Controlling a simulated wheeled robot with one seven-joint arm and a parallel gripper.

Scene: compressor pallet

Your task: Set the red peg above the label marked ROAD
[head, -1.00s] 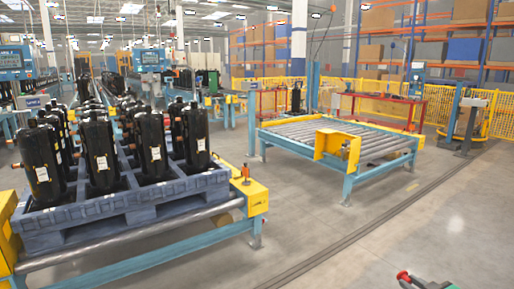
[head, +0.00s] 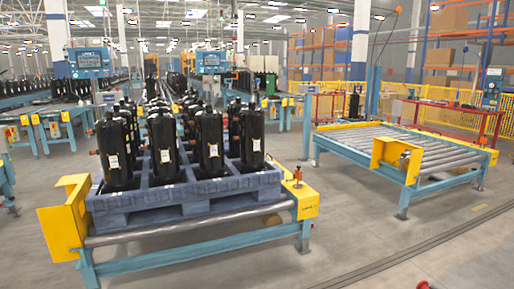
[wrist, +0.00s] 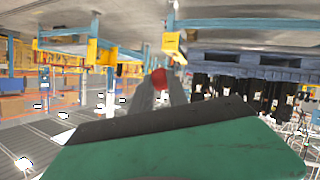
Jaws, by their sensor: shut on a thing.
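The red peg (wrist: 159,78) shows as a small round red end in the wrist view, between the grey fingers of my gripper (wrist: 160,85). My gripper is shut on it and holds it up in the air, away from any surface. A red tip, seemingly the peg (head: 423,285), just shows at the bottom edge of the head view. The rest of my gripper is out of that view. No label reading ROAD can be made out in either view.
A blue pallet (head: 190,212) with several black compressors stands on a roller conveyor with yellow end guards (head: 65,217). Another roller table (head: 400,150) stands to the right, empty. The wrist view is upside down.

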